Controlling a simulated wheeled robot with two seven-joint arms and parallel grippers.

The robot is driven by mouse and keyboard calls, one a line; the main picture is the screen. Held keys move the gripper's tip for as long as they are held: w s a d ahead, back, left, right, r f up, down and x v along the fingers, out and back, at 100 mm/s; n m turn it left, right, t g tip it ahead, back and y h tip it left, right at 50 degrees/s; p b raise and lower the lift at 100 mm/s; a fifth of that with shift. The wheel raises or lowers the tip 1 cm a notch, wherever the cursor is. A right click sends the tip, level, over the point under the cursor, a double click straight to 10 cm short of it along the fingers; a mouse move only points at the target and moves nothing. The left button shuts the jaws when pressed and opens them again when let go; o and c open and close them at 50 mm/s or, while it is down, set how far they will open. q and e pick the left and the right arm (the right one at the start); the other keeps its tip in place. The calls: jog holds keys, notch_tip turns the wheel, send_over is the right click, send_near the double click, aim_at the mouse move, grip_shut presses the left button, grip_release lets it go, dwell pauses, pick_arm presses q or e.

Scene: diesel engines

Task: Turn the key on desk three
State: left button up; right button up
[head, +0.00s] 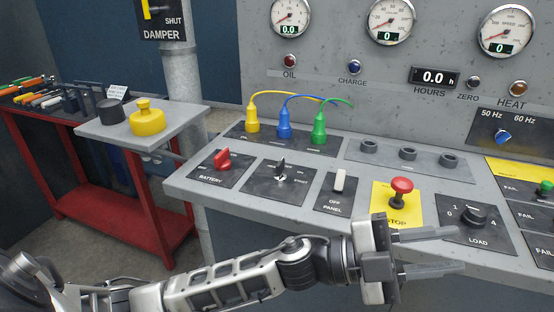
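The key (281,172) stands in a round switch on a dark plate marked START, on the sloping grey desk (236,197). It lies between the red BATTERY switch and the white PANEL switch. My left gripper (460,249) is in front of the desk at lower right, well right of the key and nearer to me. Its two fingers point right and are apart, with nothing between them. My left arm crosses the bottom of the view below the key. My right gripper is not in view.
A red BATTERY switch (223,160), white PANEL switch (339,182), red STOP button (401,190) and LOAD knob (476,214) sit on the desk. Coloured cable plugs (284,125) stand behind the key. A red cart (95,216) with tools stands at left.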

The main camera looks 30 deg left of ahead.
pick_arm(q)
jog(key=s+d+r+m+g, duration=0.1)
jog(key=m+g, duration=0.5)
jog(key=m, duration=0.1)
jog(key=m+t+y+p, duration=0.1)
jog(key=t+y+p, duration=0.1)
jog(key=y, duration=1.9)
send_near(279, 162)
jog(key=p+x, duration=0.1)
jog(key=x, duration=0.9)
jog(key=shift+c, duration=0.3)
grip_shut()
